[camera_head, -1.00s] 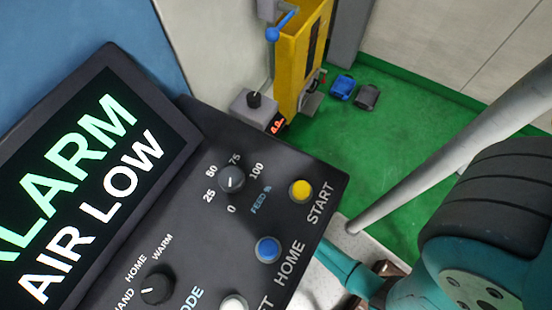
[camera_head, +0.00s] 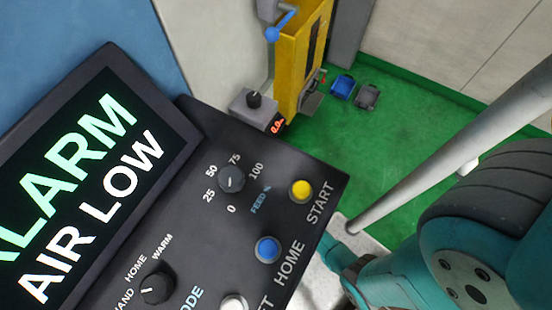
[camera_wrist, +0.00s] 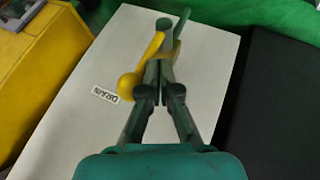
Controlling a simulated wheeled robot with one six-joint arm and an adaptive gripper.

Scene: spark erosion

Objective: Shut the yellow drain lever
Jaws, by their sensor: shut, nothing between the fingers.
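In the wrist view, the yellow drain lever (camera_wrist: 141,66) has a round yellow knob at its lower end. It slants up and to the right towards a grey-green pipe fitting (camera_wrist: 182,28). A white label reading DRAIN (camera_wrist: 105,94) lies to its left on a pale panel. My gripper (camera_wrist: 160,68) is shut and empty, with its fingertips just right of the lever. I cannot tell whether they touch it. The fingers hide part of the lever and the fitting. In the head view the lever is not visible; my arm is at the lower right.
A control panel (camera_head: 200,262) with a yellow START button (camera_head: 302,190) and an ALARM AIR LOW screen (camera_head: 85,190) fills the left. A yellow cabinet (camera_head: 298,60) stands behind. In the wrist view, a dark block (camera_wrist: 275,110) stands right.

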